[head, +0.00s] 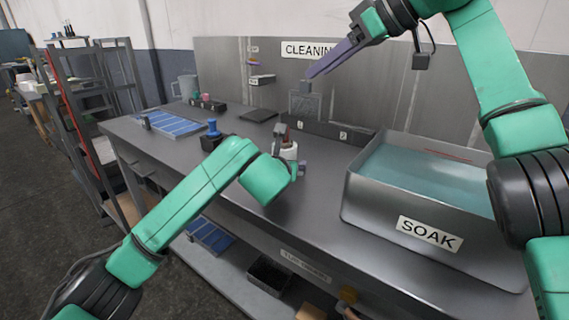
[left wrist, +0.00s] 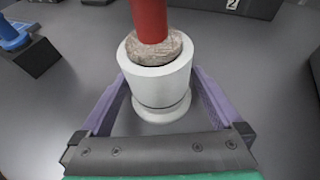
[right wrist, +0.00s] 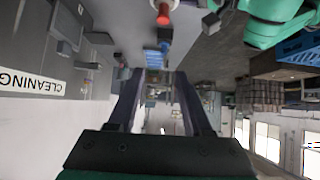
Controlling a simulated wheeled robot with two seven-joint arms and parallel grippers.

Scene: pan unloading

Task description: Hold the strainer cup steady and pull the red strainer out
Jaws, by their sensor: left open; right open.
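The white strainer cup (left wrist: 155,88) stands upright on the grey counter in the left wrist view. The red strainer (left wrist: 150,20) rises from a brownish disc in its mouth; its top is cut off. My left gripper (left wrist: 160,78) is open, with a purple finger on each side of the cup; contact cannot be told. In the head view the cup (head: 289,151) is partly hidden by my left arm. My right gripper (head: 318,72) is open and empty, raised above the back of the counter. The right wrist view shows the red strainer (right wrist: 163,15) at its top edge.
A metal basin (head: 362,200) marked SOAK holds water at the right. A blue-topped piece on a black block (head: 211,140), a blue tray (head: 170,124) and a dark bin row (head: 330,131) are on the counter. A CLEANING sign (head: 308,49) is on the back wall.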

